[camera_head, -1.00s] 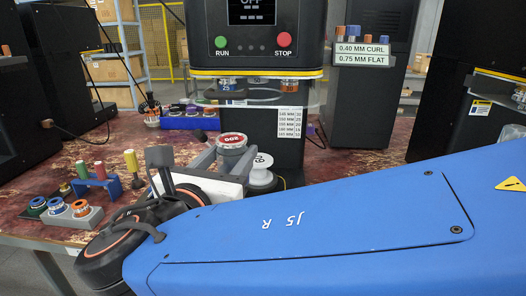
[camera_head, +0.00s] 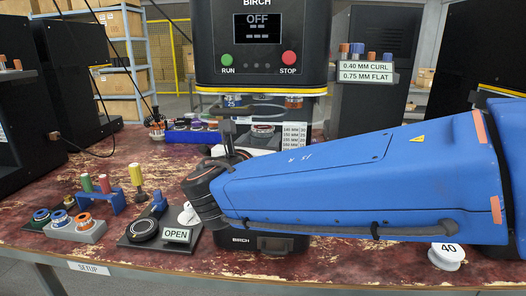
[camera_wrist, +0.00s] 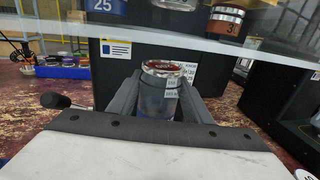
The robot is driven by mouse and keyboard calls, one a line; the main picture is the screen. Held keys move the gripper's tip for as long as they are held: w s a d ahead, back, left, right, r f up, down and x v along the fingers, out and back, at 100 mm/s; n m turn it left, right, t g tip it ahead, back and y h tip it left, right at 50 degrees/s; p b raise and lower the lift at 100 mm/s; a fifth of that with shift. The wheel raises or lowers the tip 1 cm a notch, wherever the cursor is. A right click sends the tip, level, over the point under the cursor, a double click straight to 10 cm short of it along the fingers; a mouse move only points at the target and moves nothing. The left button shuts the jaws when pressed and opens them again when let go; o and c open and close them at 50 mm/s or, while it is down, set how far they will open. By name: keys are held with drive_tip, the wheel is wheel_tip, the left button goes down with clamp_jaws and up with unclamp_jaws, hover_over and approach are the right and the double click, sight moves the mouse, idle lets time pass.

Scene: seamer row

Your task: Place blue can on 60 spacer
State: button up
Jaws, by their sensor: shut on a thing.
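My gripper (camera_wrist: 158,100) is shut on a can (camera_wrist: 158,103) with a silver rim, a dark red top and a grey-blue body with a small pale label. The can is upright between the two grey fingers, in front of the seamer. In the head view its red top (camera_head: 262,129) shows beyond my wrist; my arm hides the lower part. No spacer marked 60 can be read. A white spool marked 40 (camera_head: 447,256) stands at the front right of the table. Another white piece (camera_head: 187,214) shows partly beside my wrist, its marking unreadable.
The BIRCH seamer (camera_head: 262,45) reads OFF, with a clear shield (camera_wrist: 200,38) above the can. An OPEN sign (camera_head: 177,236) and a dark round base (camera_head: 143,229) stand left of my wrist. A grey holder (camera_head: 75,231) carries coloured rings. Bare table lies at front left.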

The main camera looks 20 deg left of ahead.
drive_tip(key=shift+w+f, duration=0.1)
drive_tip(key=shift+w, duration=0.25)
drive_tip(key=shift+f, duration=1.65)
drive_tip(key=shift+f, duration=0.15)
drive_tip(key=o, duration=1.1)
drive_tip(key=shift+s+r, duration=0.15)
drive_tip(key=shift+r, duration=0.05)
drive_tip(key=s, duration=1.1)
drive_tip(key=shift+s+d, duration=0.25)
drive_tip(key=shift+s, duration=0.15)
